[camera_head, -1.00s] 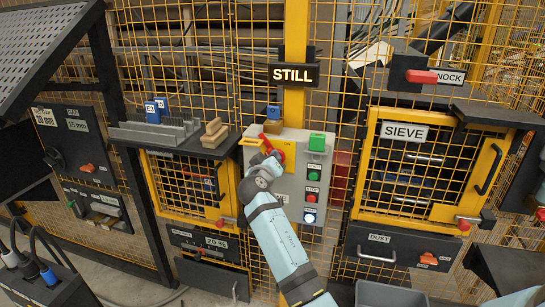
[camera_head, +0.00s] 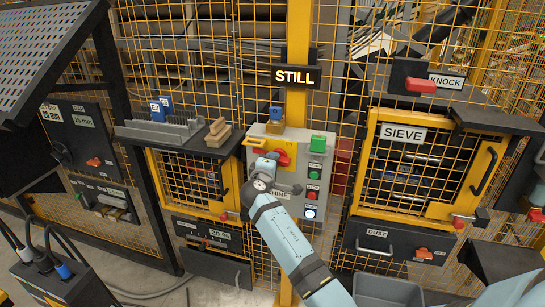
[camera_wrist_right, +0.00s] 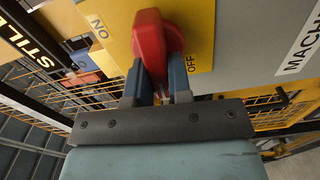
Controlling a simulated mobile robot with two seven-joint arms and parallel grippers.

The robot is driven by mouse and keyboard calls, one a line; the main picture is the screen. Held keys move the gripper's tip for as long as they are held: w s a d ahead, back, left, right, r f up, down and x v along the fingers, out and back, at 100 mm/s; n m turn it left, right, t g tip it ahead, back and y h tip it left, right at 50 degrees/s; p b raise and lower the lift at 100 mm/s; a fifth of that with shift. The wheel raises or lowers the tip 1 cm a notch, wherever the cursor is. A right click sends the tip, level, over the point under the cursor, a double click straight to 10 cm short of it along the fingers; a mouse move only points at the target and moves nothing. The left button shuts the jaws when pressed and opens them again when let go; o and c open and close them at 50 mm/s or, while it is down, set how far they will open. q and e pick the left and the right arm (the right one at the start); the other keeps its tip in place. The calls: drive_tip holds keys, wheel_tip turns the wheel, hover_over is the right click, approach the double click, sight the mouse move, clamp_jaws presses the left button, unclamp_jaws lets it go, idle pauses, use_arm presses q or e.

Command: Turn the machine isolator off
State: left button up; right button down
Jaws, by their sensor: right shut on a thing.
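The machine isolator's red handle (camera_head: 284,157) sits on a yellow plate on the grey machine panel (camera_head: 322,183) in the head view. In the right wrist view the red handle (camera_wrist_right: 150,42) stands out from the yellow plate (camera_wrist_right: 200,25), with the word ON to its left and OFF close to its right. My right gripper (camera_wrist_right: 160,84) is shut on the handle, one finger on each side. In the head view my right gripper (camera_head: 268,167) and wrist cover part of the plate and panel. My left gripper is not in view.
Green, red and white buttons line the panel's right side, with a green one (camera_head: 318,144) on top. A STILL sign (camera_head: 295,77) hangs above. The sieve door (camera_head: 378,190) is to the right.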

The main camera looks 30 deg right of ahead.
drive_tip(key=shift+r+n, duration=0.1)
drive_tip(key=shift+n, duration=0.4)
drive_tip(key=c, duration=1.3)
unclamp_jaws()
drive_tip(key=shift+o, duration=1.3)
drive_tip(key=b+v, duration=0.2)
drive_tip(key=v, duration=1.1)
drive_tip(key=shift+s+a, duration=0.2)
drive_tip(key=shift+s, duration=0.05)
